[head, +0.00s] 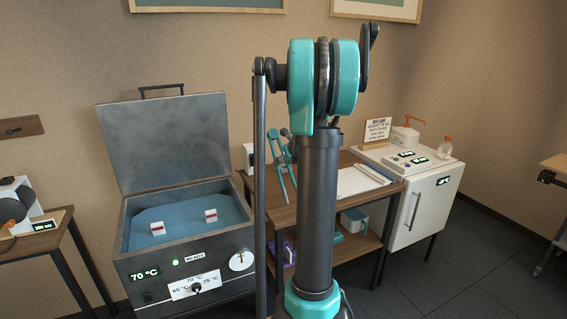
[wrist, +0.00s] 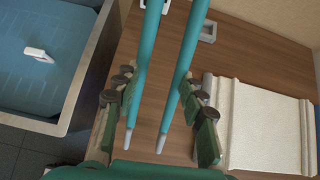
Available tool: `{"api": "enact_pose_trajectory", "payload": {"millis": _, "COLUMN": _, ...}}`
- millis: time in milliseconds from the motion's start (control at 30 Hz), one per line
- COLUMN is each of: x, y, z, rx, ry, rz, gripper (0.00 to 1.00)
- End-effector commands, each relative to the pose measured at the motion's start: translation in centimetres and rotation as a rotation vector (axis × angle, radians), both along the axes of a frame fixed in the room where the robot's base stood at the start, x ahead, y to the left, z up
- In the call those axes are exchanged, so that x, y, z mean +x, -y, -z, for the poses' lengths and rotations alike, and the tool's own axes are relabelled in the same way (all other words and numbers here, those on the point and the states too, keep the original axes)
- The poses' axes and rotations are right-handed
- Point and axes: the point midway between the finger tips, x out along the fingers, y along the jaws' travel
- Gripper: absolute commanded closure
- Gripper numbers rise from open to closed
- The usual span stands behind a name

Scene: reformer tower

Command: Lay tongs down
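The teal tongs with pale tips (wrist: 177,80) run between the fingers of my gripper (wrist: 163,125) in the wrist view. The dark fingers with green pads lie against both sides of the tongs, so my gripper looks shut on them. In the head view the tongs (head: 282,172) point steeply downward over the left part of the wooden table (head: 309,187). Part of the gripper is hidden behind my arm there. Whether the tips touch the tabletop (wrist: 258,48) is unclear.
A white folded cloth or pad (head: 357,181) lies on the table's right part. An open water bath (head: 190,250) with white-and-red pieces stands left of the table. A white cabinet (head: 424,208) adjoins the right. A small grey-white item (wrist: 208,31) is on the tabletop.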

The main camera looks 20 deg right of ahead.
Motion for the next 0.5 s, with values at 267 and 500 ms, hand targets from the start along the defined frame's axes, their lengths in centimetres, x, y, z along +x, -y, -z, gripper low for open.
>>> {"api": "enact_pose_trajectory", "payload": {"millis": 267, "x": 0.01, "y": 0.0, "z": 0.52, "rx": 0.0, "ry": 0.0, "rz": 0.0, "gripper": 0.63}}
{"api": "enact_pose_trajectory", "payload": {"millis": 500, "x": -0.01, "y": -0.01, "z": 0.95, "rx": 0.0, "ry": 0.0, "rz": 0.0, "gripper": 0.63}}
